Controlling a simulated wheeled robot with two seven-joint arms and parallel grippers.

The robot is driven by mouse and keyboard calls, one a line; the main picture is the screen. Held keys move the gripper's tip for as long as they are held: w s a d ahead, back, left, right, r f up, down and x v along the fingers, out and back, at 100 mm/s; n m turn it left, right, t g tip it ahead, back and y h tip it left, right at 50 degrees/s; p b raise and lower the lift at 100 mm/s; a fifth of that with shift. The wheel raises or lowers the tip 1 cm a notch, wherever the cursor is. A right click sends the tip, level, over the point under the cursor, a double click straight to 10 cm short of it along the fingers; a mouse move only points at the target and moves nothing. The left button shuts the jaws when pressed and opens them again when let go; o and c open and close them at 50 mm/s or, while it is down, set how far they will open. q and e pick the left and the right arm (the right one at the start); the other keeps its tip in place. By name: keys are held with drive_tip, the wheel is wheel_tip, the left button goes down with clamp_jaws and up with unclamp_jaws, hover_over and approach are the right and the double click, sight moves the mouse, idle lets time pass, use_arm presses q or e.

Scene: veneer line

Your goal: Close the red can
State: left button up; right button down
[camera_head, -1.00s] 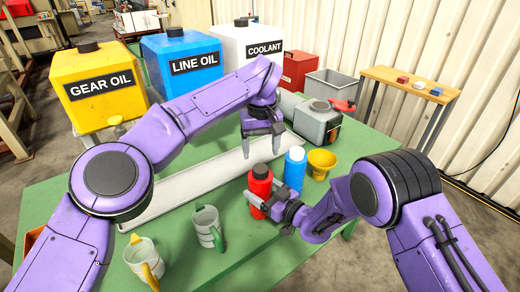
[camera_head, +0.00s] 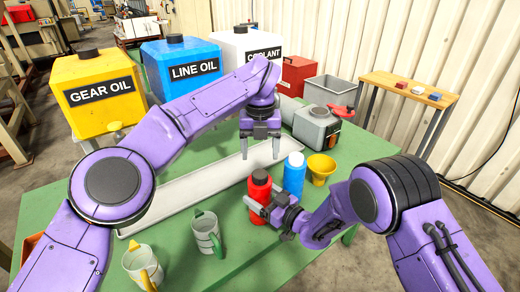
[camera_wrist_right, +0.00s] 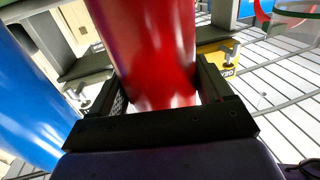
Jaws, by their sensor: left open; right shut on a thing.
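The red can (camera_head: 260,190) stands upright on the green table, with a dark round top (camera_head: 260,175). I cannot tell whether that top is a cap in place or an opening. My right gripper (camera_head: 264,212) is shut around the can's body from the front right. The right wrist view shows the red can (camera_wrist_right: 150,55) between the two dark fingers (camera_wrist_right: 155,95). My left gripper (camera_head: 260,156) is open and empty, pointing down above and behind the can, apart from it.
A blue bottle (camera_head: 294,175) with a white cap stands close right of the can, beside a yellow funnel (camera_head: 321,168). A long pale tray (camera_head: 190,188) lies behind. Two grey jugs, one green-handled (camera_head: 205,232) and one yellow-handled (camera_head: 137,262), stand front left.

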sight(260, 174)
use_arm(q)
drive_tip(key=n, duration=0.2)
drive_tip(key=shift+n, duration=0.3)
wheel_tip(260, 174, down, 8)
idle(0.5)
drive_tip(key=c, duration=1.1)
drive_tip(key=m, duration=0.4)
drive_tip(key=shift+m, duration=0.4)
drive_tip(key=shift+c, duration=0.3)
drive_tip(key=o, duration=1.3)
drive_tip(key=shift+c, duration=0.2)
